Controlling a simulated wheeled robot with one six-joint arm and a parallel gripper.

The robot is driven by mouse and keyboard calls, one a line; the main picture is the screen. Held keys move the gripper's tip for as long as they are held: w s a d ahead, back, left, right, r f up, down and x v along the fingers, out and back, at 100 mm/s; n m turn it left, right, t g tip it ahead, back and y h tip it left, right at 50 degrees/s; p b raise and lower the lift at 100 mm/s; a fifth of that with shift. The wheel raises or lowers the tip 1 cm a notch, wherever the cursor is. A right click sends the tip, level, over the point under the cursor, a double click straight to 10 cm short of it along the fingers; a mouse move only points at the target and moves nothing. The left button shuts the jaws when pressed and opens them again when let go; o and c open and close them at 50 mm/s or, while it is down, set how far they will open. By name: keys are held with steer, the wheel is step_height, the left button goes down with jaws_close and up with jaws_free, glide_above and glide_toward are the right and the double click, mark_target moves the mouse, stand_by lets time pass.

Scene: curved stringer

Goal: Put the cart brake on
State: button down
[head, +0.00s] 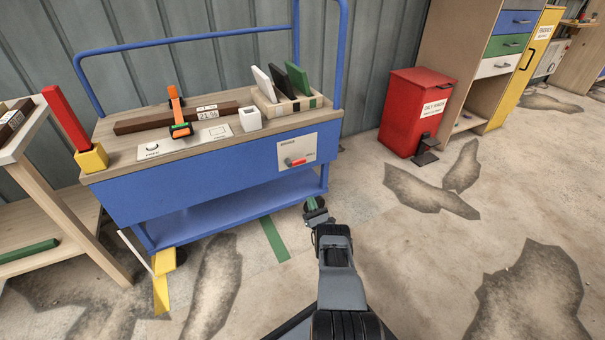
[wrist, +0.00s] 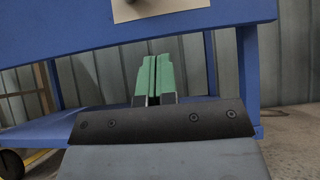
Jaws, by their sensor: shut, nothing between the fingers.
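The blue cart (head: 190,190) has a wooden top and a tube handle; its blue front also shows in the wrist view (wrist: 60,45). On its front right is a pale plate (head: 312,143) with a red-tipped lever (head: 298,162) lying roughly level. Its small lettering is too small to read surely. In the wrist view only the plate's lower edge (wrist: 185,6) shows. A yellow pedal-like part (head: 161,283) is low at the cart's left end. My gripper (head: 311,203), with green fingers (wrist: 153,80), is shut and empty, in front of the cart's right end, apart from the lever.
On the cart top lie a dark beam (head: 160,121) with an orange clamp (head: 177,105), and a wooden box (head: 284,104) holding several boards. A table (head: 60,195) stands left. A red bin (head: 414,105) stands right. A green strip (head: 274,239) marks the floor. Floor is free at right.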

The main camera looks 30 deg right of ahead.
steer(key=b, duration=0.1)
glide_toward(296, 161)
steer(key=w+d, duration=0.3)
steer(key=w, duration=0.2)
steer(key=shift+r, duration=1.05)
